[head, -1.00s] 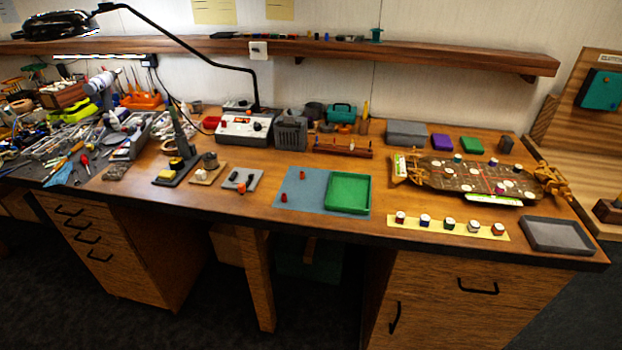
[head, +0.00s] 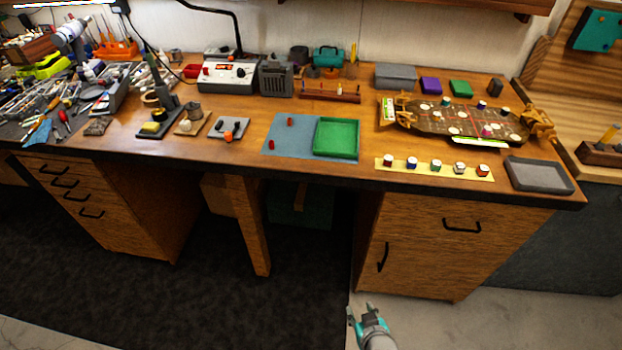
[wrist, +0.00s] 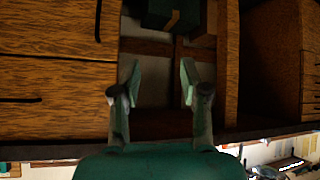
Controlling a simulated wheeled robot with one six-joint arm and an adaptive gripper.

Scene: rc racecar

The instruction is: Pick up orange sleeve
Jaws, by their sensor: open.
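A small orange piece (head: 228,136), the most sleeve-like orange thing I see, sits at the front of a small grey plate (head: 240,122) on the bench, left of the blue mat. It is too small to make out its shape. My gripper (head: 360,309) is low in front of the bench, over the floor, well below and right of the orange piece. In the wrist view my gripper (wrist: 160,78) is open and empty, facing the drawer fronts and the gap under the bench. The orange piece does not show in the wrist view.
The blue mat (head: 283,140) holds two small red pieces and a green tray (head: 316,140). A stand with a yellow piece (head: 151,127) is left of the grey plate. The bench's front edge (head: 230,166) lies between my gripper and the bench top. The floor ahead is clear.

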